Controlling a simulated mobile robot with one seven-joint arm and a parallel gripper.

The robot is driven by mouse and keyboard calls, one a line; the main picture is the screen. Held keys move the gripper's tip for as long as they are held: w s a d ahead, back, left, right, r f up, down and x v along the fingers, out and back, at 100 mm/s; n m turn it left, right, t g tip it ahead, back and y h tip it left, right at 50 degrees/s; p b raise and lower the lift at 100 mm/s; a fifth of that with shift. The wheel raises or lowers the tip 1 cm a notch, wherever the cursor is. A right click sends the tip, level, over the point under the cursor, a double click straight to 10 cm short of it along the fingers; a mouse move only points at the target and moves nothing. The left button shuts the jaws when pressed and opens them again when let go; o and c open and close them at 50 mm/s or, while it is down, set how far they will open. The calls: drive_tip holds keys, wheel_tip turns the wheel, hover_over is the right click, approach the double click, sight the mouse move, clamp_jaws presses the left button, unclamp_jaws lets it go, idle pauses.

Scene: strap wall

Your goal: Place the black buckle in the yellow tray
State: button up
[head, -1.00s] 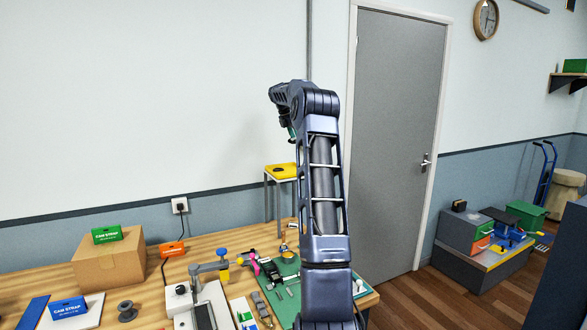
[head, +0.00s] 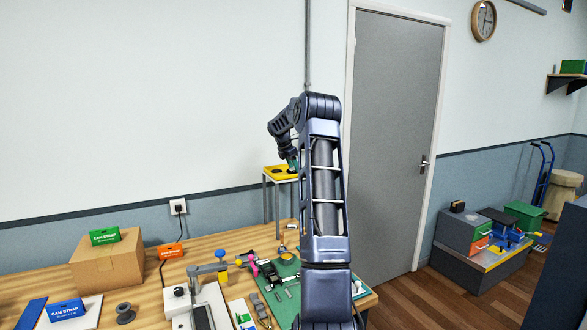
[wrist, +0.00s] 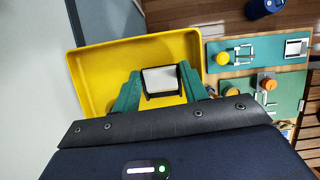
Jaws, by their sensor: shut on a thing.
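The yellow tray (head: 270,176) sits on top of a tall stand behind the workbench, near the wall. In the wrist view the tray (wrist: 92,75) fills the upper left, with its rim around a bare yellow floor. My gripper (wrist: 160,76) has green fingers, shut on the sides of the black buckle (wrist: 162,81), a black frame around a pale, shiny middle. The buckle shows against the tray's floor; I cannot tell whether it touches it. In the head view my gripper (head: 293,164) is low at the tray's right side, partly behind my arm.
The workbench (head: 215,244) holds a cardboard box (head: 107,262), an orange box (head: 171,251), a clamp-like fixture (head: 208,270) and a green mat (head: 290,268) with small tools and parts. The wall is close beside the tray. A grey door (head: 395,140) stands to the right.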

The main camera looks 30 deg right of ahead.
drive_tip(key=shift+f, duration=0.2)
drive_tip(key=shift+f, duration=0.15)
drive_tip(key=o, duration=1.2)
drive_tip(key=shift+c, duration=0.2)
